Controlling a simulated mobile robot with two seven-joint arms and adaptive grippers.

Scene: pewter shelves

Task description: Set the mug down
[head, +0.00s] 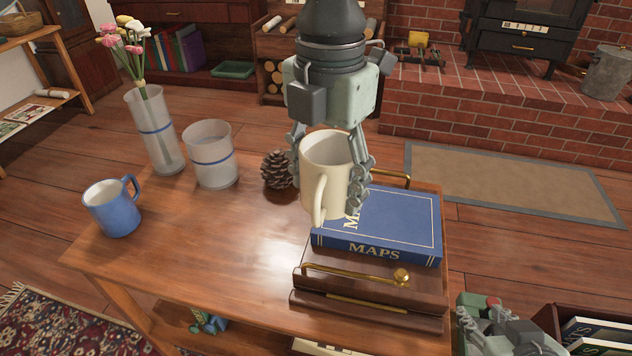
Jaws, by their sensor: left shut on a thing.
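A cream mug (325,172) is upright with its handle toward the front of the view. My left gripper (333,175) comes down from the top of the view and is shut on it, one finger on each side. The mug overlaps the left edge of a blue MAPS book (395,222) in the head view; I cannot tell whether it touches the book or the wooden table (220,255). Part of my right gripper (505,335) shows at the lower right; its fingers are not clear.
A blue mug (113,208), a vase of flowers (155,130), a frosted glass (211,155) and a pinecone (277,170) stand on the table. The book lies on a dark wooden case (370,287) with brass handles. The table's front middle is clear.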

